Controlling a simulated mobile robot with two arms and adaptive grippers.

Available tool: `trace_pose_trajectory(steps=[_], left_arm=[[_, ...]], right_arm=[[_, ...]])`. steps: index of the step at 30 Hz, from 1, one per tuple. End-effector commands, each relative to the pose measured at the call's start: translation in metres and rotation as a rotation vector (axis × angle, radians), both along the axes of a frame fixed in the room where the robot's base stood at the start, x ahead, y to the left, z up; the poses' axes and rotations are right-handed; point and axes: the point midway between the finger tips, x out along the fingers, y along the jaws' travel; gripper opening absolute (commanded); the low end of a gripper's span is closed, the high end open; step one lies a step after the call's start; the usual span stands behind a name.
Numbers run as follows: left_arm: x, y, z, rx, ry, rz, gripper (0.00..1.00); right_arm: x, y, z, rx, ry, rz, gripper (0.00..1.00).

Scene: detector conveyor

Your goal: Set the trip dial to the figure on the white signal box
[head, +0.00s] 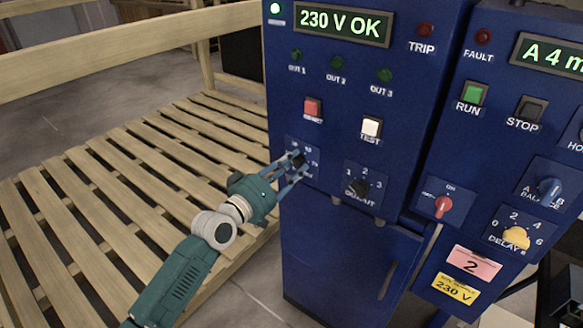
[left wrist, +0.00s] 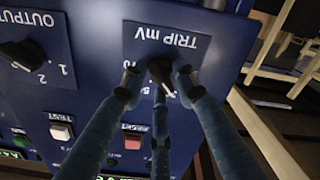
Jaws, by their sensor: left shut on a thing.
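The trip dial (left wrist: 160,68) is a dark knob on a blue plate lettered TRIP mV, upside down in the left wrist view. In the head view its plate (head: 290,143) is at the lower left of the blue cabinet, partly covered by my fingers. My left gripper (head: 299,168) has its blue fingers closed around the knob; it also shows in the left wrist view (left wrist: 160,76). The fingers hide most of the scale, so I cannot read the setting. I see no white signal box in either view. My right gripper is not in view.
The cabinet has a 230 V OK display (head: 343,23), a red button (head: 313,108), a white TEST button (head: 372,126) and an OUTPUT dial (head: 361,187). A second blue cabinet at right carries a pink card (head: 473,265) reading 2. Wooden slats (head: 150,170) lie left.

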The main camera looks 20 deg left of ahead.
Motion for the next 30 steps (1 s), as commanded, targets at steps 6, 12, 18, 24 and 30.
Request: trace_pose_trajectory(steps=[6,12,18,24,30], left_arm=[[0.0000,-0.0023,0.0069,0.103,-0.053,-0.002,0.03],[-0.0002,-0.0033,0.0061,0.153,-0.070,-0.003,0.03],[-0.0003,-0.0034,0.0060,0.169,-0.076,-0.003,0.03],[-0.0003,-0.0036,0.0058,0.169,-0.076,-0.003,0.03],[-0.0005,-0.0037,0.0053,0.168,-0.075,-0.003,0.39]], right_arm=[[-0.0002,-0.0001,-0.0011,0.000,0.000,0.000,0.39],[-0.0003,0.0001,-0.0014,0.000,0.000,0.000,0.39],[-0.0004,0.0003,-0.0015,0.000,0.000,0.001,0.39],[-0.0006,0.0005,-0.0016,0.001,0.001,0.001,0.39],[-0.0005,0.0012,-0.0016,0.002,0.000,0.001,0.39]])
